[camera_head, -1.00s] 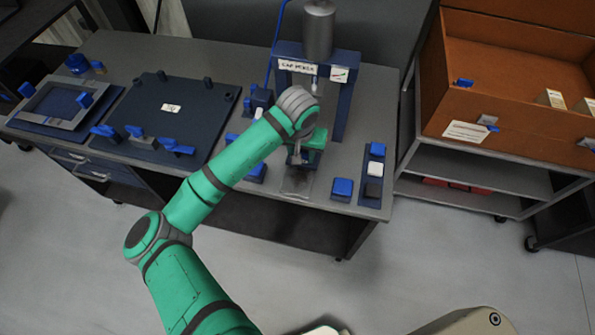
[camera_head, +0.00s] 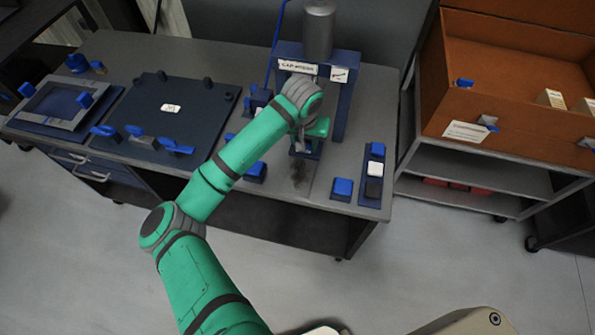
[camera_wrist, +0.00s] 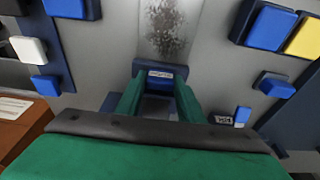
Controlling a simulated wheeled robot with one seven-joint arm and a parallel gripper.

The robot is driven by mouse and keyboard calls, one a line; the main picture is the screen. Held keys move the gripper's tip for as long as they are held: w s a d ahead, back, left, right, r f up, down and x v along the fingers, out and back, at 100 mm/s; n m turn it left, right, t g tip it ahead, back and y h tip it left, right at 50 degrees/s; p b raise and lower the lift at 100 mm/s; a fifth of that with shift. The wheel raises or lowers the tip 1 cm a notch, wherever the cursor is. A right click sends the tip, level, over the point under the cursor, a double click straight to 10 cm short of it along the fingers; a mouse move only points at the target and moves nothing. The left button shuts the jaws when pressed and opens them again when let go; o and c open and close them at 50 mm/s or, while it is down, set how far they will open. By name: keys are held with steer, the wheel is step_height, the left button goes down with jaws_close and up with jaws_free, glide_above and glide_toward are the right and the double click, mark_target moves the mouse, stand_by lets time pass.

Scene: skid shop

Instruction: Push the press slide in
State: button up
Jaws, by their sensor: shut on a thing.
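The cap press (camera_head: 349,72) stands at the back of the grey bench, with a blue frame, a grey cylinder on top and a label on its crossbar. My gripper (camera_wrist: 160,92) is shut on the blue front of the press slide (camera_wrist: 161,71), which carries a small pale label. In the head view, my gripper (camera_head: 307,143) is low in front of the press opening and my wrist covers much of it. A bit of the slide's blue front (camera_head: 303,155) shows under the gripper. The rest of the slide is hidden.
A dark scuffed patch (camera_head: 299,176) of bare bench lies in front of the slide. A blue block (camera_head: 342,188) and a strip with coloured blocks (camera_head: 371,190) lie to the right. A dark blue plate (camera_head: 160,128) with clamps lies left. An orange bin (camera_head: 459,105) stands right.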

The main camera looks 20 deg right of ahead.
steer(key=shift+w+d, duration=0.6)
steer(key=shift+w, duration=0.25)
steer(key=shift+w+d, duration=0.6)
steer(key=shift+w, duration=0.3)
steer(key=shift+w+d, duration=0.25)
steer(key=o, duration=0.9)
steer(key=shift+r, duration=0.15)
steer(key=shift+r, duration=2.15)
steer(key=shift+r, duration=0.1)
